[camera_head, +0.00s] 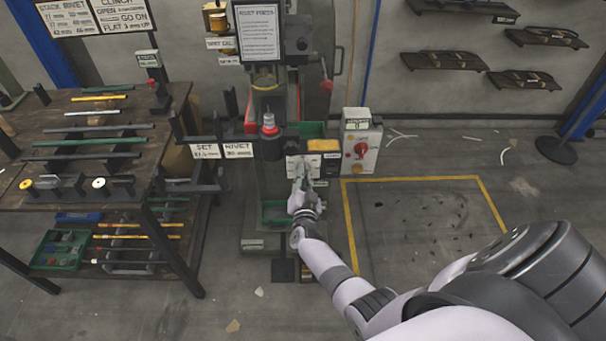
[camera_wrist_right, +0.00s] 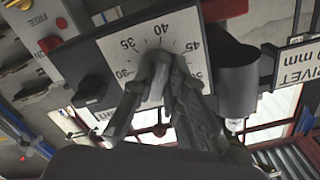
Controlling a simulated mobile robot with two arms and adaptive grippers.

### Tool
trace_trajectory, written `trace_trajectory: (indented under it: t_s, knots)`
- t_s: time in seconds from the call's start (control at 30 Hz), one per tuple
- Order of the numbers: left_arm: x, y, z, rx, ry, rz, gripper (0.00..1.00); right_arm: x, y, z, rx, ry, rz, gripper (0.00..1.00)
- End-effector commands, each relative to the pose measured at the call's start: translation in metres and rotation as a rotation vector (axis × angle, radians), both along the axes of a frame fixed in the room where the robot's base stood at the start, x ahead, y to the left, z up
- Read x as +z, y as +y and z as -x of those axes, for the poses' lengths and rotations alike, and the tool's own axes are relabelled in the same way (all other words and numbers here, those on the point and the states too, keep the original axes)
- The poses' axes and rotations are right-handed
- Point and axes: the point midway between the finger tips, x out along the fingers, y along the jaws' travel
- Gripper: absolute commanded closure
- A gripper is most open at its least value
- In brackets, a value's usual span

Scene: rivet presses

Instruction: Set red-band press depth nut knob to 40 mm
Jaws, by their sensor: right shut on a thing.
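The press (camera_head: 268,95) with red parts on its column stands at the centre of the head view. Its white dial plate (camera_head: 300,165) faces me; in the right wrist view the plate (camera_wrist_right: 108,46) carries marks with 35, 40 and 45 legible around the grey knob (camera_wrist_right: 159,63). My right gripper (camera_head: 303,186) is at this plate. In the right wrist view its fingers (camera_wrist_right: 155,82) are shut on the knob, one on each side. The knob's visible end points up, near the 40 mark; its exact reading is partly hidden by the fingers. My left gripper is out of view.
A black lever knob (camera_wrist_right: 90,88) and a dark cylinder (camera_wrist_right: 236,82) flank the dial closely. A control box (camera_head: 361,140) with a red switch stands right of the press. A workbench (camera_head: 100,180) with rods is at left.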

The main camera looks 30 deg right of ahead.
Motion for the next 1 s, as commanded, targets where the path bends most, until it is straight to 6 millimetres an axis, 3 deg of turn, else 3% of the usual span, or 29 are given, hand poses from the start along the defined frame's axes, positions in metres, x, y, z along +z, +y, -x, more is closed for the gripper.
trace_trajectory:
  t_s: [0.4, 0.93, 0.97, 1.0]
  knots:
    - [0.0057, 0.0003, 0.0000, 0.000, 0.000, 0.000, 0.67, -0.0030, 0.0008, 0.0014, 0.002, 0.096, 0.144, 1.00]
    - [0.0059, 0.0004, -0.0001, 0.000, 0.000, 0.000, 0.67, -0.0032, 0.0006, 0.0014, 0.002, 0.106, 0.162, 1.00]
    - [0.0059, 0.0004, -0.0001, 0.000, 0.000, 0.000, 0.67, -0.0032, 0.0006, 0.0014, 0.002, 0.105, 0.161, 0.85]
    - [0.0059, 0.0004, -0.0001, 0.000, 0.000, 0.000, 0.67, -0.0030, 0.0005, 0.0014, 0.002, 0.105, 0.161, 0.82]
